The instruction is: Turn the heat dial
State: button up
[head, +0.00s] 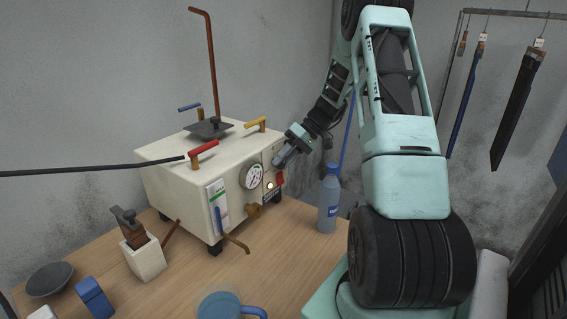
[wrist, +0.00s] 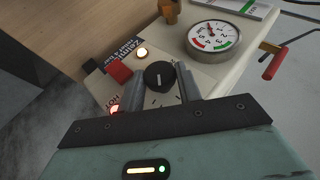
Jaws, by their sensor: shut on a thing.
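The heat dial (wrist: 157,74) is a round black knob with a white pointer line, on the cream front panel of the machine (head: 165,182). In the wrist view the pointer runs nearly straight up and down the picture. My gripper (wrist: 161,88) has one grey finger on each side of the dial and is shut on it. In the head view my gripper (head: 281,159) reaches the right part of the machine's front and hides the dial.
Near the dial are a gauge (wrist: 214,36), a red switch (wrist: 119,71), a lit lamp (wrist: 142,52) and a glowing red light (wrist: 115,109) marked HOT. A water bottle (head: 328,203) stands right of the machine. A blue mug (head: 220,306) stands in front.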

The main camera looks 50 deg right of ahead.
jog(key=y, duration=0.2)
jog(key=m+y, duration=0.1)
jog(key=y, duration=0.1)
jog(key=shift+d+f+b, duration=0.25)
jog(key=shift+f+b, duration=0.05)
jog(key=shift+f+m+t+y+b, duration=0.1)
jog(key=shift+m+t+y+b, duration=0.3)
jog(key=shift+y, duration=1)
jog(key=o, duration=0.9)
jog(key=shift+o, duration=0.2)
jog(key=shift+d, duration=0.1)
